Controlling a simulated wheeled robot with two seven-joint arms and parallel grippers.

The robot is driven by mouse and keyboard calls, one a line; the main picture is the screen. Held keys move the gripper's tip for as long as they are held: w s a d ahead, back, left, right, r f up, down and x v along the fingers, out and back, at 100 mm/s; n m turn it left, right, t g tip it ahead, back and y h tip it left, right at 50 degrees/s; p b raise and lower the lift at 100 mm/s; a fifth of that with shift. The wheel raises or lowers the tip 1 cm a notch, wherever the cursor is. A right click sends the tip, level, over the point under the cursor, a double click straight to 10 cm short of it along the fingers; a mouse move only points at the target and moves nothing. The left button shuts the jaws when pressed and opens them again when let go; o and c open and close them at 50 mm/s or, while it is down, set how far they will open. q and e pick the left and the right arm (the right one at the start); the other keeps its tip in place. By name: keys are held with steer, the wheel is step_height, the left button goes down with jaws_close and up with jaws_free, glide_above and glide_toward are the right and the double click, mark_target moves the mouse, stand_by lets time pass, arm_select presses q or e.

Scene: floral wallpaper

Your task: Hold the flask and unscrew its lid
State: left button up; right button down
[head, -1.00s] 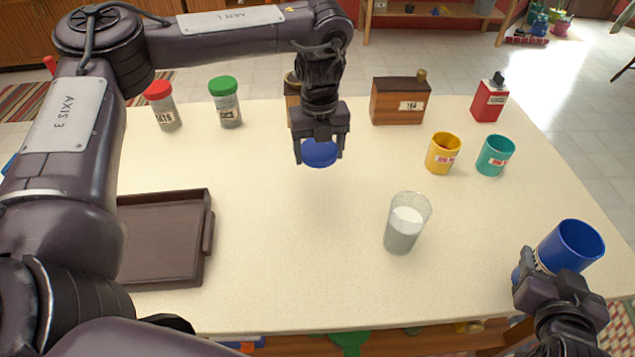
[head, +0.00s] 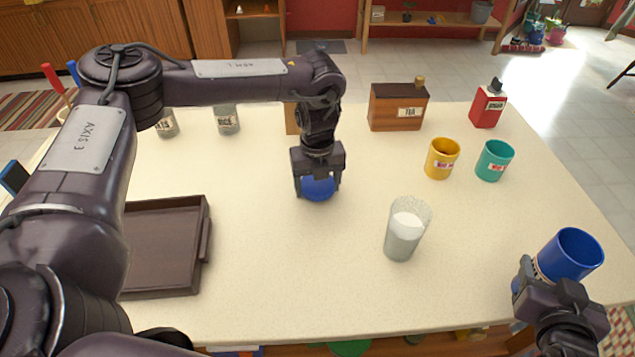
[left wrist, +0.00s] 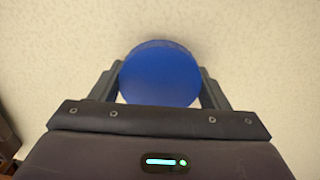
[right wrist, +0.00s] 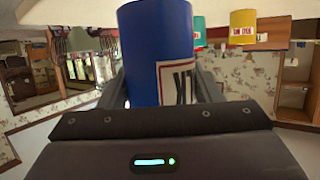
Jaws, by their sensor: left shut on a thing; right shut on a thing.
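The flask (head: 571,254) is a blue cylinder at the right of the head view, tilted, with its top open and hollow. My right gripper (head: 540,276) is shut on its side, near the table's right edge. The right wrist view shows the flask (right wrist: 157,55) between the fingers, with a red-framed white label partly hidden. The round blue lid (head: 318,188) is off the flask, at mid-table. My left gripper (head: 318,186) points down and is shut on it. In the left wrist view the lid (left wrist: 160,75) sits between both fingers. I cannot tell whether it touches the table.
A glass of white liquid (head: 405,235) stands between lid and flask. A yellow cup (head: 442,160), a teal cup (head: 495,162), a red container (head: 487,106) and a brown box (head: 398,108) stand behind. A dark tray (head: 165,250) lies at left. Clear table surrounds the lid.

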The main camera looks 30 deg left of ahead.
arm_select(q)
steer(key=shift+f, duration=0.4)
steer(key=shift+s, duration=0.1)
